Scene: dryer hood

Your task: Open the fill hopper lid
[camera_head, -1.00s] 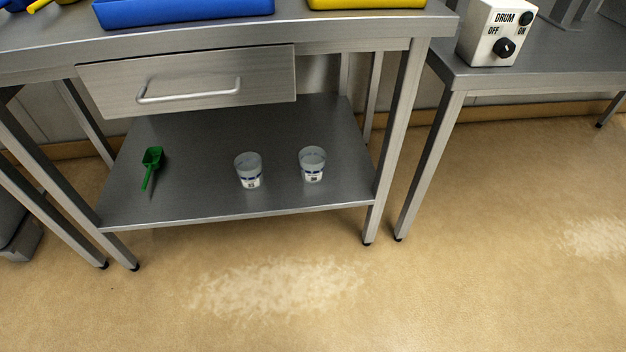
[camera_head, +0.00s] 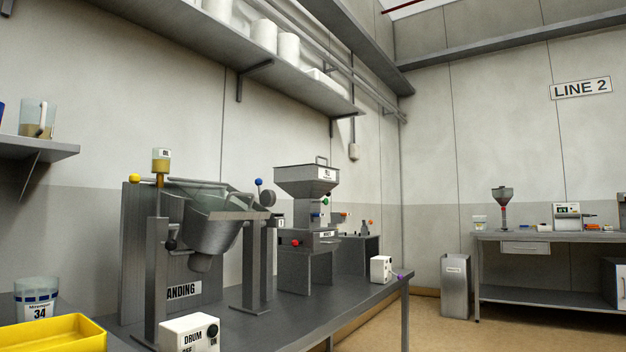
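A grey metal hopper (camera_head: 308,182) sits on top of a machine on the bench in the middle of the head view. A flat lid with a loop handle (camera_head: 321,160) appears to cover it. Its small label is too small to read surely. A smaller dark funnel-shaped hopper (camera_head: 502,194) stands on a far table at the right, and whether it has a lid I cannot tell. I cannot tell which of the two is the fill hopper. Neither of my grippers is in view.
A tilted drum machine (camera_head: 208,232) stands on the near bench (camera_head: 262,318), with a drum switch box (camera_head: 188,333) and a yellow tray (camera_head: 54,335) in front. A white box (camera_head: 381,269) is near the bench's right end. A bin (camera_head: 455,286) stands beside the far table (camera_head: 550,292). Floor shows between them.

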